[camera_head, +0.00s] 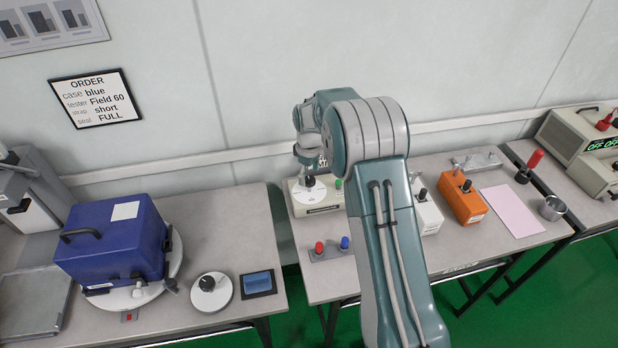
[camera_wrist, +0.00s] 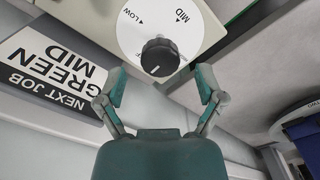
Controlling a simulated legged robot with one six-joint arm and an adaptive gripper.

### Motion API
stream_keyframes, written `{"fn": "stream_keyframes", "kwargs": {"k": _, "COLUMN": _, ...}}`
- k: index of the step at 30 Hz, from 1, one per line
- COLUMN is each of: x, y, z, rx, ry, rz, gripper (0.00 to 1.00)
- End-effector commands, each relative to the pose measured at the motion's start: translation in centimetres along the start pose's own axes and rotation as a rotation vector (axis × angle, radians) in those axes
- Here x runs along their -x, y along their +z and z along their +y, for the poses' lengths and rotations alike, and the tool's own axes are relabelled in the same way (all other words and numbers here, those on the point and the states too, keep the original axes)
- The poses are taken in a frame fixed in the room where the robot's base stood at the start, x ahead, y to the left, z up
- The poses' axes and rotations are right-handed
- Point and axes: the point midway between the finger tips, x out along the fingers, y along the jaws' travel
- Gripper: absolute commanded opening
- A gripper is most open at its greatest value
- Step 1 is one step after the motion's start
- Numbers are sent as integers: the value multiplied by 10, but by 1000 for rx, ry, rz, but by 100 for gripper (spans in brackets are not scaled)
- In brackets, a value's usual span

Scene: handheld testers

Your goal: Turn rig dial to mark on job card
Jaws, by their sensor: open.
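The rig dial is a white disc (camera_wrist: 145,22) with a black knob (camera_wrist: 159,56). It reads LOW and MID, upside down in the wrist view; another label near the knob is mostly hidden. A pale line on the knob points down toward my gripper, away from LOW and MID. The job card (camera_wrist: 55,75) reads NEXT JOB, GREEN, MID. My gripper (camera_wrist: 161,78) is open, its fingers apart on either side below the knob, seemingly not touching it. In the head view my gripper (camera_head: 308,160) is above the dial (camera_head: 309,192); the job card does not show.
Red and blue knobs (camera_head: 331,248) stand in front of the rig. A white tester (camera_head: 427,212), an orange tester (camera_head: 465,198) and a pink sheet (camera_head: 511,211) lie to the right. A blue case (camera_head: 110,240) and an order card (camera_head: 95,98) are left. A gap separates the benches.

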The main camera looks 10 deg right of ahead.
Motion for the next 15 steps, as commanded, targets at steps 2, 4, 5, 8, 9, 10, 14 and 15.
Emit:
{"fn": "stream_keyframes", "kwargs": {"k": 2, "x": -10, "y": 0, "z": 0, "rx": 0, "ry": -2, "rz": -2, "gripper": 87}}
{"fn": "stream_keyframes", "kwargs": {"k": 4, "x": -14, "y": 0, "z": 0, "rx": 0, "ry": -1, "rz": -1, "gripper": 87}}
{"fn": "stream_keyframes", "kwargs": {"k": 5, "x": -15, "y": 0, "z": 0, "rx": 0, "ry": 0, "rz": 0, "gripper": 87}}
{"fn": "stream_keyframes", "kwargs": {"k": 8, "x": -17, "y": 0, "z": 0, "rx": 0, "ry": 0, "rz": 0, "gripper": 87}}
{"fn": "stream_keyframes", "kwargs": {"k": 9, "x": -17, "y": 0, "z": 0, "rx": 0, "ry": 0, "rz": 0, "gripper": 87}}
{"fn": "stream_keyframes", "kwargs": {"k": 10, "x": -17, "y": 0, "z": 0, "rx": 0, "ry": 0, "rz": 0, "gripper": 87}}
{"fn": "stream_keyframes", "kwargs": {"k": 14, "x": -16, "y": 0, "z": 0, "rx": 0, "ry": 0, "rz": 0, "gripper": 78}}
{"fn": "stream_keyframes", "kwargs": {"k": 15, "x": -16, "y": 0, "z": 0, "rx": 0, "ry": 0, "rz": 0, "gripper": 61}}
